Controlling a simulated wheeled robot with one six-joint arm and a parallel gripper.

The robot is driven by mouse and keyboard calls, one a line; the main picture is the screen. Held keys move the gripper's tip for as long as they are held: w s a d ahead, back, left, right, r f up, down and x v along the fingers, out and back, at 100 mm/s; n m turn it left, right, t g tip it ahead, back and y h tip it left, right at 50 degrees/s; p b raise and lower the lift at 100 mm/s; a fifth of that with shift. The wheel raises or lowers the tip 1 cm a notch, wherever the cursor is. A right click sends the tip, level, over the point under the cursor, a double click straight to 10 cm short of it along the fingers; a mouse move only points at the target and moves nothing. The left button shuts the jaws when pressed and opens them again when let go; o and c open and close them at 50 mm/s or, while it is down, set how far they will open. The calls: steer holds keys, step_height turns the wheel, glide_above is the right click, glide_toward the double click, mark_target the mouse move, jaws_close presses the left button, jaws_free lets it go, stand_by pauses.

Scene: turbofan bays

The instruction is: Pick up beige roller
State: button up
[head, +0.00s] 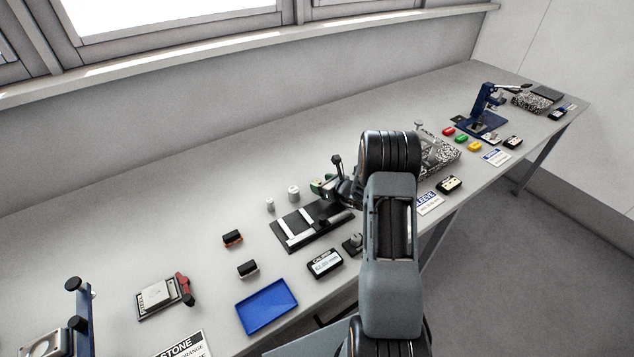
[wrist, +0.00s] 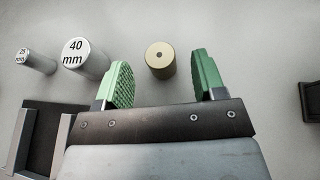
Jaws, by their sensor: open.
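The beige roller (wrist: 160,61) shows in the wrist view as a short cylinder with a small dark hole in its end face. My gripper (wrist: 160,80) is open, with one green ridged finger pad on each side of the roller and a gap on both sides. In the head view my gripper (head: 325,185) is partly hidden behind my arm, and I cannot make out the roller there.
Two metal cylinders marked 40 mm (wrist: 84,58) and 25 mm (wrist: 36,61) stand left of the fingers. A black fixture (head: 290,238) with pale rails is close by. A blue tray (head: 267,306) sits at the front. The bench behind the cylinders is clear.

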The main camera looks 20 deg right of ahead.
steer(key=shift+x, duration=0.75)
steer(key=c, duration=1.1)
steer(key=shift+r, duration=0.1)
